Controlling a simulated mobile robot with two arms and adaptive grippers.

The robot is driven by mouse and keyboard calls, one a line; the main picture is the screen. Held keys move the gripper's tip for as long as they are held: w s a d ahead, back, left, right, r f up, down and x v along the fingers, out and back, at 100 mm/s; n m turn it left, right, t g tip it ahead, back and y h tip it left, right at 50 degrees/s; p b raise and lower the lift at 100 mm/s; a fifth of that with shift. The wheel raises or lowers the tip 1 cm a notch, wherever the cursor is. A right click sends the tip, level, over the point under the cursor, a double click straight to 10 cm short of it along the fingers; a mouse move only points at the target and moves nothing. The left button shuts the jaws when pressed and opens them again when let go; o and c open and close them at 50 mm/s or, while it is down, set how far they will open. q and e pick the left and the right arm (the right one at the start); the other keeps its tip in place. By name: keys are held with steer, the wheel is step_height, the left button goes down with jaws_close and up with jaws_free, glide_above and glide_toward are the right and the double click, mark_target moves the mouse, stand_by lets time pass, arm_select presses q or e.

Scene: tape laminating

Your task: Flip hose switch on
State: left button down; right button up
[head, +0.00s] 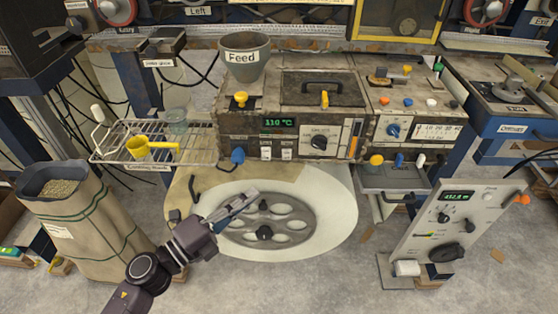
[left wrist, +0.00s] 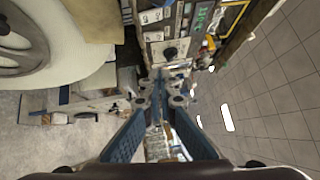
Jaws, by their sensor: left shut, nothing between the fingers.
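No label reading "hose" is legible, so I cannot tell which control is the hose switch. The main machine's front panel (head: 333,126) carries a green 110 °C display (head: 280,122), a black dial (head: 319,142) and two pale rocker switches, one on the left (head: 266,153) and one on the right (head: 287,154). My left gripper (head: 253,195) is shut and empty, in front of and below this panel, over the white reel. In the left wrist view its blue-padded fingers (left wrist: 157,90) meet at the tips, with a dark dial (left wrist: 170,53) beyond. My right gripper is out of view.
The white reel (head: 335,217) with a grey hub stands below the panel. A large sack (head: 85,220) stands at left. A tilted grey control box (head: 470,223) stands at right. Open floor lies in front.

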mark_target(290, 152)
arm_select(q)
steer(key=shift+w+a+p+x, duration=0.35)
steer(key=shift+p+x, duration=0.1)
steer(key=shift+x, duration=1.65)
steer(key=shift+w+a+p+x, duration=0.3)
steer(key=shift+p+x, duration=0.15)
steer(key=shift+x, duration=1.6)
steer(key=shift+w+a+p+x, duration=0.35)
steer(key=shift+p+x, duration=0.1)
steer(key=shift+x, duration=1.65)
steer(key=shift+r, duration=0.1)
steer(key=shift+r+p, duration=0.2)
steer(key=shift+p, duration=0.25)
steer(key=p, duration=0.2)
steer(key=shift+w+r+n+p, duration=0.25)
steer(key=shift+r+n+p, duration=0.05)
steer(key=shift+r+p, duration=0.05)
steer(key=shift+s+f+b, duration=0.1)
steer(key=shift+f+b, duration=0.3)
steer(key=shift+b, duration=0.15)
